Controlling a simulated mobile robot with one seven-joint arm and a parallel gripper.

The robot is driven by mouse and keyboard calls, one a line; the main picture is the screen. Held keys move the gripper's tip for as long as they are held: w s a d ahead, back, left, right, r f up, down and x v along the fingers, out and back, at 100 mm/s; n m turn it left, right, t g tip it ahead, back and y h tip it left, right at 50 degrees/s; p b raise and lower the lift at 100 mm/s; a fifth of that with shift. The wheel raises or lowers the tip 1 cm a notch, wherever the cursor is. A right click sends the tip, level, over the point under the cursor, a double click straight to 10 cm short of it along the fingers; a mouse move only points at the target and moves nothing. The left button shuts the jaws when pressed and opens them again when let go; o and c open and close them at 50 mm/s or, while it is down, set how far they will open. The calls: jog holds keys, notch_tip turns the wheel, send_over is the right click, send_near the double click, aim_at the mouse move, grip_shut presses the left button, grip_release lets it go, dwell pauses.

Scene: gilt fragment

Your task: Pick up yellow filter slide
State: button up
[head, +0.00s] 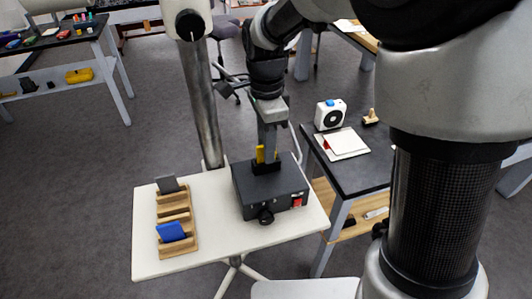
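The yellow filter slide (260,155) stands upright in a small black holder (266,167) on top of a dark grey box (256,190). Only its yellow edges show at both sides of my gripper. My gripper (268,152) points down from above and is right at the slide, covering its middle. The fingers overlap the slide in the head view, and I cannot tell whether they are closed on it.
The box stands on a small white table (213,228). A wooden rack (178,240) with a blue slide (171,231) and a grey slide (168,184) is at the left. A black-topped desk (359,175) with a white device (330,114) is at the right.

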jog(key=shift+f, duration=0.1)
grip_shut()
